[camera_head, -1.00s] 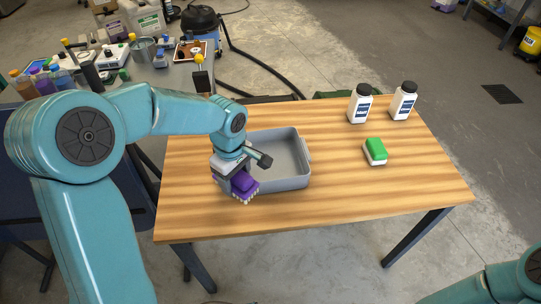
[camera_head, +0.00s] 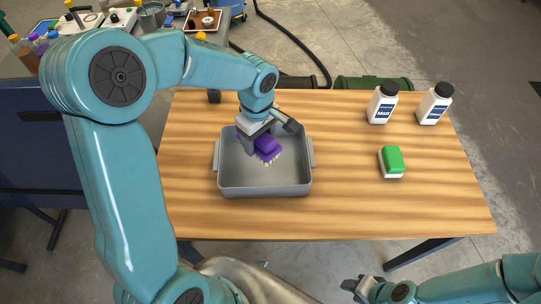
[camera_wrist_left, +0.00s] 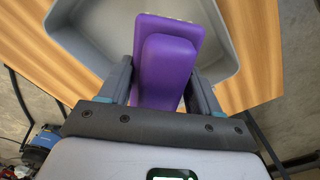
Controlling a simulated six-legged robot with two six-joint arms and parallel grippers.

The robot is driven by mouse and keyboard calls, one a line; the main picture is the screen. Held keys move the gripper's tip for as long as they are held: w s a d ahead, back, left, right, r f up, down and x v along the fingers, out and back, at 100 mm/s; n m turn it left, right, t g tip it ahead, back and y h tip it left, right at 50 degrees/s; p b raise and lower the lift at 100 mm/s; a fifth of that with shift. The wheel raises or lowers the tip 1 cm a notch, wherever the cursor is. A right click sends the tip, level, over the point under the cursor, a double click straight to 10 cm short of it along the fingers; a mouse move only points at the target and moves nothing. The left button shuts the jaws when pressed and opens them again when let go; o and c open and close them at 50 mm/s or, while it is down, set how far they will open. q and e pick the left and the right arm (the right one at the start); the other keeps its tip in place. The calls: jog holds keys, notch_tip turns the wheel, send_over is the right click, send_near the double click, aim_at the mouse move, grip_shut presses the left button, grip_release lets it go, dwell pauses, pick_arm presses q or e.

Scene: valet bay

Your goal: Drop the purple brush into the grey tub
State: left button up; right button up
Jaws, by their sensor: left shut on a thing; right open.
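The purple brush (camera_head: 267,147) is held in my left gripper (camera_head: 260,143), with its pale bristles facing down. In the head view it appears over the inside of the grey tub (camera_head: 265,191), near the tub's middle. In the left wrist view the brush (camera_wrist_left: 165,60) sits between both fingers (camera_wrist_left: 158,85), with the tub's wall (camera_wrist_left: 75,45) behind it. How high the brush is above the tub floor is hard to tell. My right gripper (camera_head: 357,289) is open and empty, low in front of the table.
Two white bottles with black caps (camera_head: 382,104) (camera_head: 434,104) stand at the back right. The wood right of the tub is mostly clear.

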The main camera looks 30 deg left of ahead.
pick_arm(q)
jog(key=shift+w+f, duration=0.1)
jog(key=shift+w, duration=0.1)
jog(key=shift+s+a+f+b, duration=0.15)
jog(key=shift+s+f+b, duration=0.2)
jog(key=shift+b, duration=0.1)
notch_tip(320, 180, down, 4)
jog(key=b, duration=0.2)
jog(key=shift+f+b, duration=0.15)
jog(key=shift+b, duration=0.25)
jog(key=shift+s+f, duration=0.15)
jog(key=shift+f, duration=0.2)
jog(key=shift+w, duration=0.2)
jog(key=o, duration=1.2)
jog(key=shift+s, duration=0.1)
